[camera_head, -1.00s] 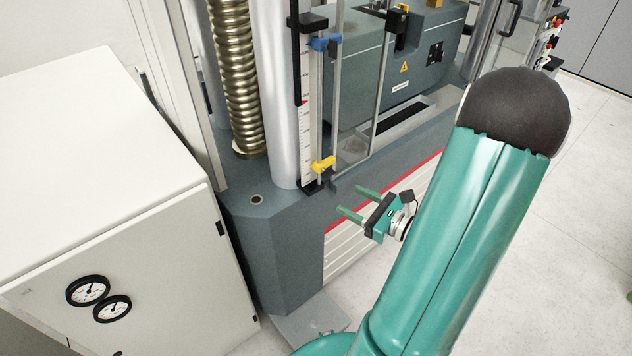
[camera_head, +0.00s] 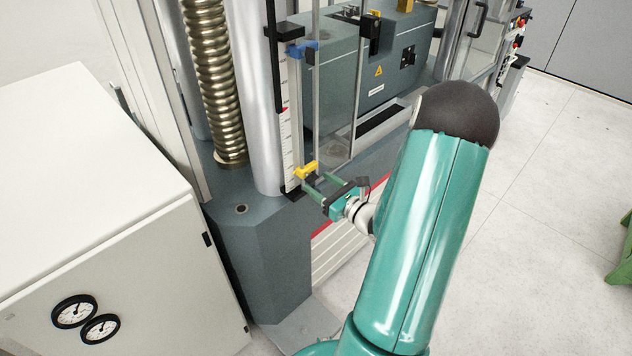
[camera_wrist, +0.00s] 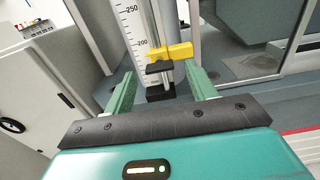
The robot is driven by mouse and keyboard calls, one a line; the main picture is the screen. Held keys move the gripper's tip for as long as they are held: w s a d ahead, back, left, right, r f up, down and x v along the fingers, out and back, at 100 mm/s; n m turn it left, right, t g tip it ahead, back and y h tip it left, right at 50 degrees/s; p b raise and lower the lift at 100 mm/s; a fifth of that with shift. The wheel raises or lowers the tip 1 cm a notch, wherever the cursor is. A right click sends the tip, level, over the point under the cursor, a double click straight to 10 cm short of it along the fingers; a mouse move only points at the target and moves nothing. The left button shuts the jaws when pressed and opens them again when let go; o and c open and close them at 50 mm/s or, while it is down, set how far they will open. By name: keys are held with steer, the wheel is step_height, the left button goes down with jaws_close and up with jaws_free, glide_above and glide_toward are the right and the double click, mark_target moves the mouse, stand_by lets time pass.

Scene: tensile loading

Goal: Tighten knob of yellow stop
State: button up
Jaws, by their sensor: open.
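The yellow stop (camera_head: 305,170) sits low on the scaled rail of the testing machine. In the wrist view the yellow stop (camera_wrist: 170,53) shows just beyond my fingertips, between their lines, with a black piece (camera_wrist: 160,67) under its left part. I cannot tell which part is its knob. My gripper (camera_head: 313,187) is open, with its two green fingers apart and pointing at the stop.
A blue stop (camera_head: 302,48) sits higher on the same rail. The scale (camera_wrist: 135,30) runs beside the rail. A thin upright rod (camera_head: 358,90) stands right of it. A white cabinet (camera_head: 100,180) stands at the left. Open floor (camera_head: 540,170) lies at the right.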

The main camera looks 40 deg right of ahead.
mark_target(310, 177)
steer(key=shift+w, duration=1.05)
steer(key=shift+c, duration=0.5)
steer(key=c, duration=0.9)
